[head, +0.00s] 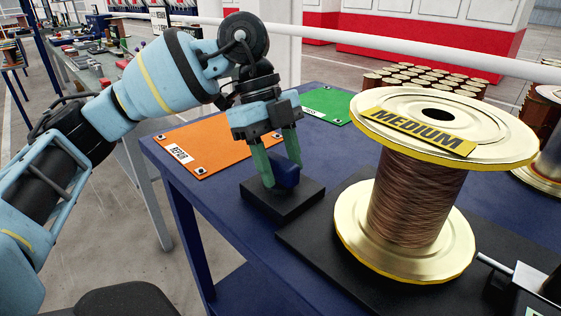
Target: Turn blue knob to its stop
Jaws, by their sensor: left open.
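The blue knob (287,174) stands on a black square base (284,205) near the left front edge of the blue table. My left gripper (279,168) points down over the knob, with its green fingers on either side of it. The fingers are open; whether they touch the knob I cannot tell. The left finger and the gripper hide part of the knob. My right gripper is not in view.
A large copper wire spool (417,200) labelled MEDIUM stands on a black plate just right of the knob base. An orange mat (205,146) and a green mat (327,104) lie behind my gripper. Several more spools (425,78) stand at the back right.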

